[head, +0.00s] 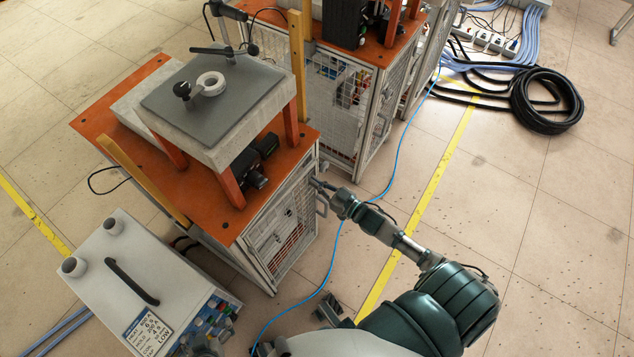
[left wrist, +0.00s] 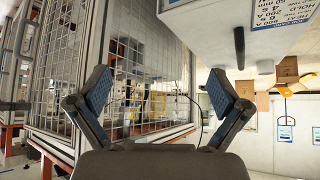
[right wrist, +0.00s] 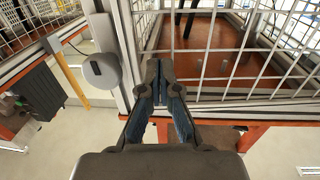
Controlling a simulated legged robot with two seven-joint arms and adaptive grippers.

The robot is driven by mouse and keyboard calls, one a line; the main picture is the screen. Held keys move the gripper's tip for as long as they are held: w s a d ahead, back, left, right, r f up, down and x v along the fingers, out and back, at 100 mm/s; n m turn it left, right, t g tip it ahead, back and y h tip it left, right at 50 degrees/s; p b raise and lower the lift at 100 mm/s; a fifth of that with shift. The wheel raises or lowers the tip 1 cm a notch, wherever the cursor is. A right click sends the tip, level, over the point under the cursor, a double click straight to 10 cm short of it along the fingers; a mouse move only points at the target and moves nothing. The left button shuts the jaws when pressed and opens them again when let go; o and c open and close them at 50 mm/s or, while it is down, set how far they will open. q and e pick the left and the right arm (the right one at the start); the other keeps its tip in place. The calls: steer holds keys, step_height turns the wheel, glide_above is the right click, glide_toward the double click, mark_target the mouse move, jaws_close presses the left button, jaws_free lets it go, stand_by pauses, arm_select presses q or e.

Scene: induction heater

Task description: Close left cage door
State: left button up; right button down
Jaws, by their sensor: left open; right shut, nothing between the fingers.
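The left cage (head: 182,225) has an orange top. Its mesh door (head: 283,232) is on the side facing me and looks about flush with the frame; a small gap cannot be ruled out. My right gripper (head: 317,184) is at the upper right corner of that side. In the right wrist view its fingers (right wrist: 161,70) are closed and empty beside a grey post (right wrist: 125,45); contact is unclear. My left gripper (left wrist: 160,90) is open and empty, with mesh panels (left wrist: 110,65) ahead. In the head view it appears low beside the heater box, hard to separate.
A white heater box (head: 125,265) with a black handle stands left of the cage. A second cage (head: 345,105) stands behind. A blue cable crosses the floor on the right. A black hose coil (head: 547,100) lies far right. The floor (head: 560,220) there is mostly clear.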

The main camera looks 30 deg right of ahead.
arm_select(q)
steer(key=shift+w+d+r+t+b, duration=0.25)
steer(key=shift+w+d+r+t, duration=0.2)
steer(key=shift+w, duration=0.1)
steer(key=shift+w+d+r+t+b, duration=0.2)
steer(key=shift+w+d+r+t, duration=0.15)
steer(key=shift+w+t, duration=0.15)
arm_select(e)
steer(key=w+y, duration=0.1)
steer(key=w+n+y, duration=0.1)
steer(key=w, duration=0.1)
steer(key=shift+a+g, duration=0.2)
steer(key=shift+g, duration=0.2)
steer(key=shift+r, duration=0.15)
